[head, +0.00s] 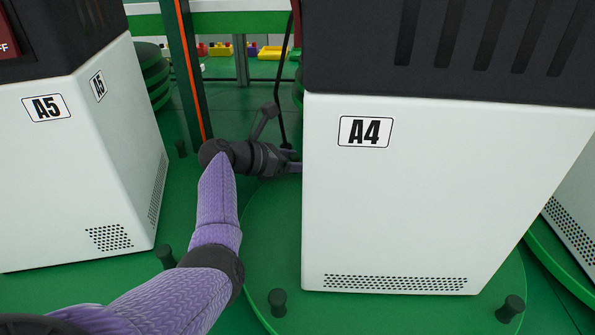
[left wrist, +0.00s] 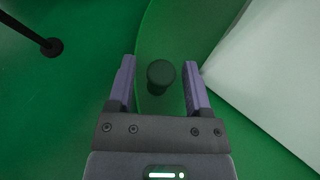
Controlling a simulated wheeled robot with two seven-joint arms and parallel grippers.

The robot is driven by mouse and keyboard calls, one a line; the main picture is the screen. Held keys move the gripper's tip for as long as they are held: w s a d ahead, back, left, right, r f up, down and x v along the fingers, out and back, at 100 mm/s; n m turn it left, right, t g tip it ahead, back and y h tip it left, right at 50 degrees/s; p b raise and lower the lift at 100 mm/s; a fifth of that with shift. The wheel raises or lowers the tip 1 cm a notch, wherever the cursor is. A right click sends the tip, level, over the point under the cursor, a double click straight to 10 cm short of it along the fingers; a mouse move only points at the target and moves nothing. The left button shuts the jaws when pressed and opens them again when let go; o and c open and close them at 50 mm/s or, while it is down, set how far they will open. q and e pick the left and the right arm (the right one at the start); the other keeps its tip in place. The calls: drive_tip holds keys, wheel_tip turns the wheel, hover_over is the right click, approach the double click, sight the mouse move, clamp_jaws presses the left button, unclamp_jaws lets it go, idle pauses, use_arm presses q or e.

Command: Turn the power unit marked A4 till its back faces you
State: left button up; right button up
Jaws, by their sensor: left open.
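The power unit marked A4 (head: 400,210) is a white box with a black slotted upper part. It stands on a round green turntable (head: 262,265) with dark green pegs on its rim. My left gripper (head: 296,160) is beside the unit's left side, its tips partly hidden behind the unit. In the left wrist view the open jaws (left wrist: 158,85) stand on either side of a dark green peg (left wrist: 160,75), apart from it. The unit's white side (left wrist: 275,75) shows right of the jaws. My right gripper is not in view.
A unit marked A5 (head: 85,170) stands at the left on green. Another white unit (head: 578,205) is at the right edge. A dark post with an orange strip (head: 190,75) rises behind my left arm. Front pegs (head: 278,300) and (head: 510,308) stand on the turntable rim.

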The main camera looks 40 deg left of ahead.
use_arm(q)
drive_tip(key=shift+w+d, duration=0.1)
drive_tip(key=shift+w, duration=0.1)
clamp_jaws()
idle(1.3)
